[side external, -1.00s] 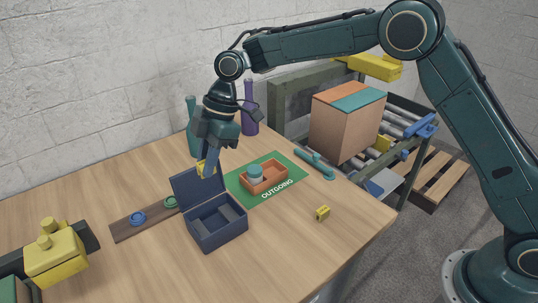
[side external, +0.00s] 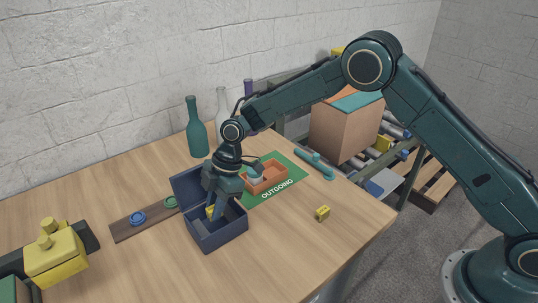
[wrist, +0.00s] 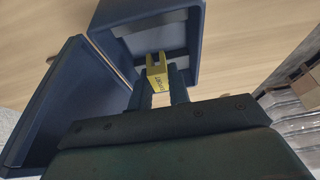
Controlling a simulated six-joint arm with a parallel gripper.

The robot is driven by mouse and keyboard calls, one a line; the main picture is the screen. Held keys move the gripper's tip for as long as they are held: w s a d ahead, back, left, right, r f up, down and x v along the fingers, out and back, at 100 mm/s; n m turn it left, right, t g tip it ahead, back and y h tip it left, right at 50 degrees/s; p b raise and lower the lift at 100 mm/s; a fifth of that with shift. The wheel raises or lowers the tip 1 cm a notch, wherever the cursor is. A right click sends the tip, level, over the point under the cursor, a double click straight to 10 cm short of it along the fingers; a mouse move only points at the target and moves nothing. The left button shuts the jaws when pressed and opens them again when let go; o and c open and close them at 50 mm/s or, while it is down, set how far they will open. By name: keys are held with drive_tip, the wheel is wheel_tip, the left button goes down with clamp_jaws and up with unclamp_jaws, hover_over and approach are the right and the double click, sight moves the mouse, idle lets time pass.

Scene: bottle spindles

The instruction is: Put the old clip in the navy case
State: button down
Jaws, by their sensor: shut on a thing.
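The navy case (side external: 222,236) stands open on the wooden table, its lid tilted up at the back left; it also shows in the wrist view (wrist: 182,22). My gripper (side external: 215,208) points down into the case opening; in the wrist view (wrist: 158,86) its fingers are shut on a yellow clip (wrist: 157,70). The clip (side external: 210,211) is at or just below the rim level, and I cannot tell whether it touches the case floor. A second yellow clip (side external: 322,213) lies alone on the table to the right. Part of the case interior is hidden by my gripper.
An orange tray (side external: 279,183) with a jar sits on the green OUTGOING mat (side external: 291,187) behind the case. A brown rack (side external: 125,229) with blue and green discs lies to the left. Bottles (side external: 196,135) stand at the back. Table right of the case is mostly clear.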

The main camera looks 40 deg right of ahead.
sight(214, 230)
drive_tip(key=shift+f, duration=0.1)
drive_tip(key=shift+f, duration=2.05)
drive_tip(key=c, duration=1.3)
unclamp_jaws()
drive_tip(key=shift+f, duration=0.1)
drive_tip(key=v, duration=1.2)
